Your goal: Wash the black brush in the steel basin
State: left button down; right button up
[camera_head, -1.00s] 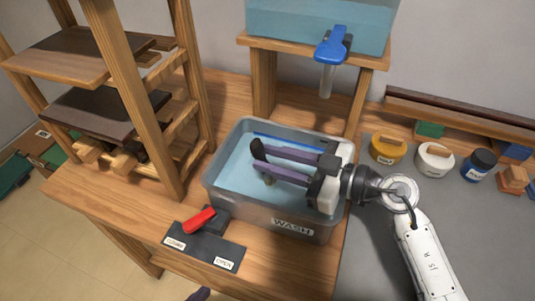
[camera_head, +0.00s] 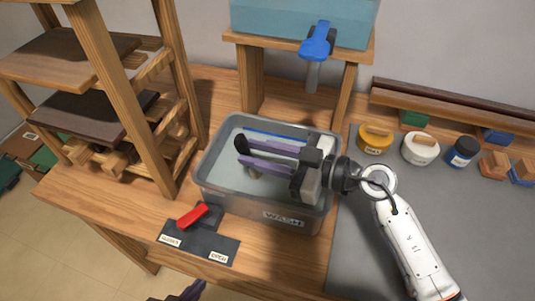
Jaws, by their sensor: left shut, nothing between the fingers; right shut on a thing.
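The basin (camera_head: 215,190), a grey tub labelled WASH, stands on the wooden bench and holds water. My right gripper (camera_head: 245,157) reaches over it from the right, its purple fingers level above the water. It is shut on a dark thing at its fingertips, seemingly the black brush (camera_head: 241,146), mostly hidden. A small brownish part (camera_head: 254,172) shows just below the fingers; I cannot tell if it touches the water. My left gripper (camera_head: 188,293) only partly shows at the bottom edge, shut and empty.
A red lever (camera_head: 193,216) on a dark plate labelled OPEN is in front of the basin. A water tank with a blue tap (camera_head: 317,42) stands behind. A wooden rack (camera_head: 165,90) rises at left. Yellow (camera_head: 375,140), white (camera_head: 420,149) and blue (camera_head: 463,152) jars stand right.

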aim_at(252, 153)
jog(key=shift+w+f+v, duration=0.1)
jog(key=shift+f+v, duration=0.05)
jog(key=shift+v, duration=0.8)
jog(key=shift+w+f+v, duration=0.1)
jog(key=shift+f+v, duration=0.1)
jog(key=shift+v, duration=0.75)
jog(key=shift+r+x, duration=0.15)
jog(key=shift+x, duration=0.8)
jog(key=shift+r+x, duration=0.15)
jog(key=shift+x, duration=0.75)
jog(key=shift+s+a, duration=0.15)
jog(key=shift+s, duration=0.05)
jog(key=shift+r, duration=0.15)
notch_tip(252, 153, up, 7)
jog(key=shift+r, duration=0.25)
jog(key=shift+r, duration=3)
